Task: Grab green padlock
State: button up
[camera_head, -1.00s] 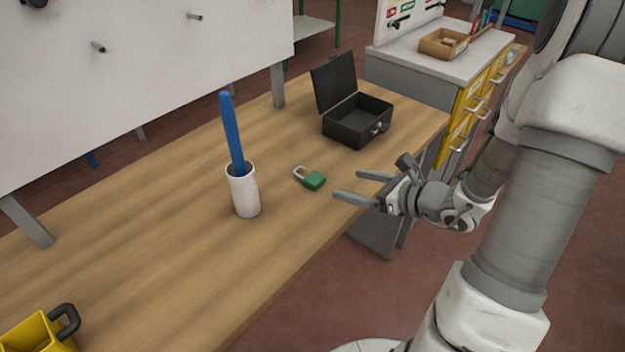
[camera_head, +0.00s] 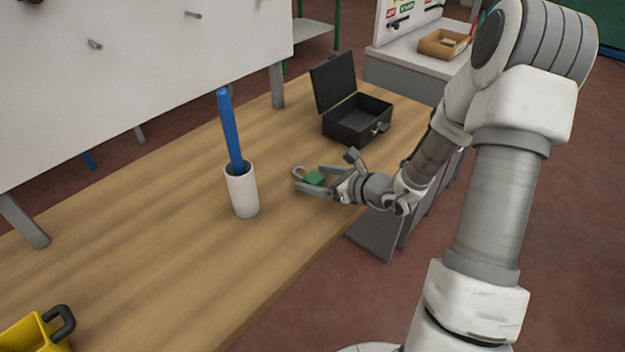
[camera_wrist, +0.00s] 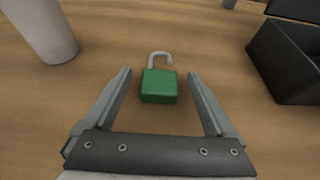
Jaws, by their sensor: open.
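The green padlock (camera_head: 315,178) lies flat on the wooden table, its grey shackle pointing away from my gripper. In the wrist view the padlock (camera_wrist: 159,86) sits centred between the fingertips, with a gap on each side. The shackle looks open at one end. My gripper (camera_head: 309,180) is open and low over the table, its two fingers on either side of the padlock's body; it also shows in the wrist view (camera_wrist: 159,76). In the head view the near finger is in front of part of the padlock.
A white cup (camera_head: 242,192) holding a blue stick (camera_head: 230,130) stands left of the padlock. An open black box (camera_head: 357,118) stands behind and to the right. A yellow container (camera_head: 35,334) is at the lower left. The table (camera_head: 150,240) between is clear.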

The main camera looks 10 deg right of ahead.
grip_shut()
dwell(0.3)
jog(key=shift+r, duration=0.1)
